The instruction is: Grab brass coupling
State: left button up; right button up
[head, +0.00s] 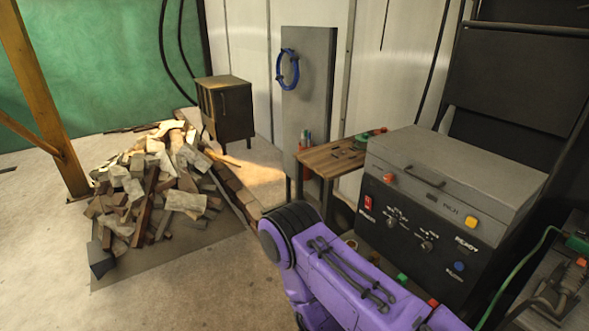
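I cannot make out a brass coupling in the head view. A small wooden-topped table (325,162) stands right of centre, against the grey wall panel. A few small dark, red and green items lie on it, too small to identify. A purple arm link of mine reaches in from the bottom right and hides part of the floor in front of the table and the machine. Neither of my grippers shows, so I cannot see whether they hold anything.
A large grey machine (470,175) with buttons stands right of the table. A rubble heap (150,195) lies at left on a dark mat, beside a wooden post (42,95). A small dark cabinet (228,108) stands behind it. The left foreground floor is clear.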

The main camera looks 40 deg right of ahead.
aim_at(374, 259)
jog(key=z, duration=0.25)
jog(key=i, duration=1.15)
jog(key=z, duration=1.6)
jog(key=i, duration=1)
jog(key=z, duration=0.85)
